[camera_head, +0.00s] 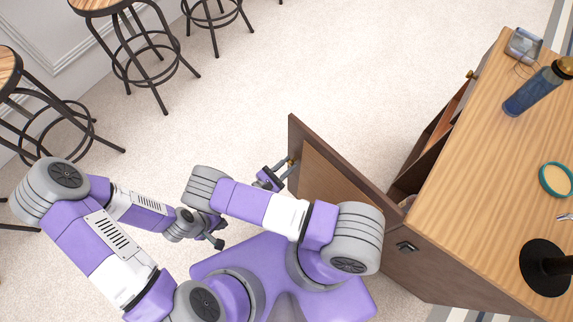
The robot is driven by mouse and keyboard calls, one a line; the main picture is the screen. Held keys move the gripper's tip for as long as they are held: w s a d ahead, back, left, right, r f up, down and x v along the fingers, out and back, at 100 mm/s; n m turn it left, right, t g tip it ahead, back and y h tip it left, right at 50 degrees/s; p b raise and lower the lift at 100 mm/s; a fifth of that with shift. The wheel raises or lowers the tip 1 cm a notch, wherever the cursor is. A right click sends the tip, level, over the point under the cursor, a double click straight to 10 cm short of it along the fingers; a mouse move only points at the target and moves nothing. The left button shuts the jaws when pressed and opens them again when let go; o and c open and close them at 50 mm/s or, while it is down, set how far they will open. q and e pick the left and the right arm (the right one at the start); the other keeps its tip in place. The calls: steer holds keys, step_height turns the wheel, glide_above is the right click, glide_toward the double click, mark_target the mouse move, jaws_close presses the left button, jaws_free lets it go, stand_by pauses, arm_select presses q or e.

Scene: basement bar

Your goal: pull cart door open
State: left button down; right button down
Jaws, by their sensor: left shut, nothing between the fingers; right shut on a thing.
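The wooden cart (477,150) stands at the right, with a light wood top and dark sides. Its door (336,171) is swung well out from the cart, and its free edge points up and left. My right gripper (288,163) is at the free edge of the door, shut on the door's small brass knob (291,160), which is mostly hidden by the fingers. My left gripper (217,242) is shut and empty over the floor, left of the door and apart from it.
The cart's top holds a blue bottle (533,90), a glass jar (523,44), a teal round dish (557,180) and a black round base (546,267). A second knob (471,74) shows on the cart's front. Several bar stools (130,45) stand at the upper left. The carpet between is clear.

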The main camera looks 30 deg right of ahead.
mark_target(296, 146)
steer(key=c, duration=0.9)
jaws_free()
steer(key=shift+r, duration=0.1)
step_height(296, 146, up, 10)
steer(key=p, duration=0.4)
